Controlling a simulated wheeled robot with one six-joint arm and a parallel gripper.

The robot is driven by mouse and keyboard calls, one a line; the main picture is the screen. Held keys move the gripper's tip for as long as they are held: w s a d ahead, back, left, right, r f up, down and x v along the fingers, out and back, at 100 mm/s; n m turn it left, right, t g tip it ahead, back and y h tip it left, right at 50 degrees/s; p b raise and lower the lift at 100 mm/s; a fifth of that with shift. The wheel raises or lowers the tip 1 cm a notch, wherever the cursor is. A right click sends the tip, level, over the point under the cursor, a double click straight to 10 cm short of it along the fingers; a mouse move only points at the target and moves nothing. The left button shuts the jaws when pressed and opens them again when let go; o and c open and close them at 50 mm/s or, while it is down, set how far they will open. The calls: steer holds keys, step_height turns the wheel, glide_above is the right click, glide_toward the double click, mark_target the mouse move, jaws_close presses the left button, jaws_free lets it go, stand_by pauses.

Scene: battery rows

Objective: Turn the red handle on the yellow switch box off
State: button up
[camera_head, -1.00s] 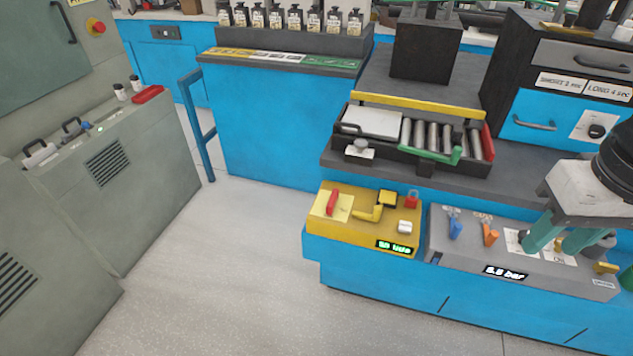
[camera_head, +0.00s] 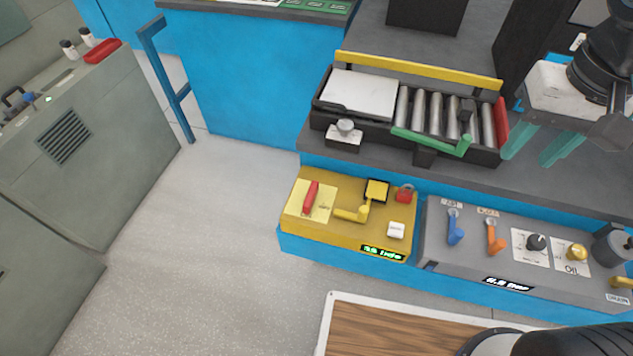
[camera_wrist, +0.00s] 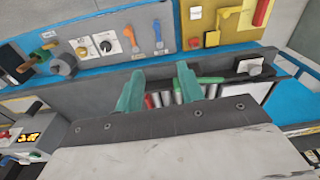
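The yellow switch box (camera_head: 290,231) sits on the low blue ledge, left of the grey valve panel. Its red handle (camera_head: 311,197) stands on a pale yellow plate at the box's left. A yellow lever (camera_head: 354,213), a red padlock-like piece (camera_head: 404,193) and a white switch (camera_head: 396,229) are on the same box. In the wrist view the box (camera_wrist: 212,20) is at the top, and its red handle (camera_wrist: 262,12) at the top right. My gripper (camera_head: 538,147) is up and right of the box, apart from it. Its green fingers (camera_wrist: 161,88) are spread, with nothing between them.
A roller tray (camera_head: 420,148) with a yellow rail stands behind the box. The grey panel (camera_head: 470,262) with blue and orange levers is to its right. A wooden-topped surface (camera_head: 385,335) lies in the foreground. The floor at left is clear.

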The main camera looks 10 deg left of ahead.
steer(key=w+a+f, duration=0.3)
steer(key=w+a, duration=0.2)
steer(key=a, duration=0.3)
steer(key=g, duration=0.1)
glide_above(311, 192)
steer(key=shift+m, duration=0.3)
steer(key=f, duration=1.5)
steer(key=shift+w+d+f, duration=0.1)
steer(key=shift+d+f, duration=0.1)
steer(key=shift+f, duration=0.05)
steer(key=f, duration=0.6)
steer(key=shift+a+f, duration=0.2)
steer(key=shift+f, duration=0.9)
jaws_close()
